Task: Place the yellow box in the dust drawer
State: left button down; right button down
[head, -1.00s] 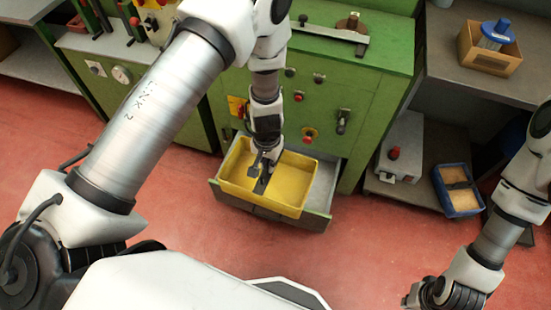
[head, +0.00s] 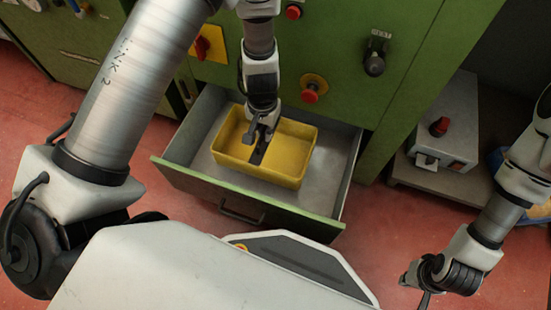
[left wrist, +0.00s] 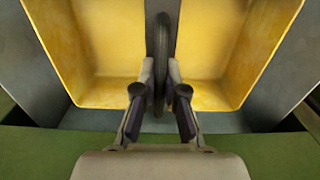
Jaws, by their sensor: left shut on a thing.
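The yellow box (head: 292,158), open-topped with a dark central handle bar (head: 260,154), sits within the walls of the open dust drawer (head: 338,180). The drawer has a grey inside and a green front. I cannot tell whether the box touches the drawer floor. My left gripper (head: 257,138) reaches down into the box and is shut on its handle bar. In the left wrist view the fingers (left wrist: 160,95) press the dark bar from both sides. My right gripper (head: 418,288) is low at the right, away from the drawer; its fingers are too unclear to read.
The green machine front (head: 345,75) stands behind the drawer, with a red button (head: 310,90) and a black knob (head: 374,63). A grey box with a red knob (head: 446,140) stands on a low shelf at the right.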

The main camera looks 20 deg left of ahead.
pick_arm(q)
notch_tip(320, 180, down, 10)
jog(key=b, duration=0.7)
jog(key=shift+f, duration=0.15)
jog(key=c, duration=1.2)
grip_release()
jog(key=shift+c, duration=0.2)
notch_tip(320, 180, up, 13)
jog(key=p, duration=0.9)
jog(key=shift+f, duration=0.3)
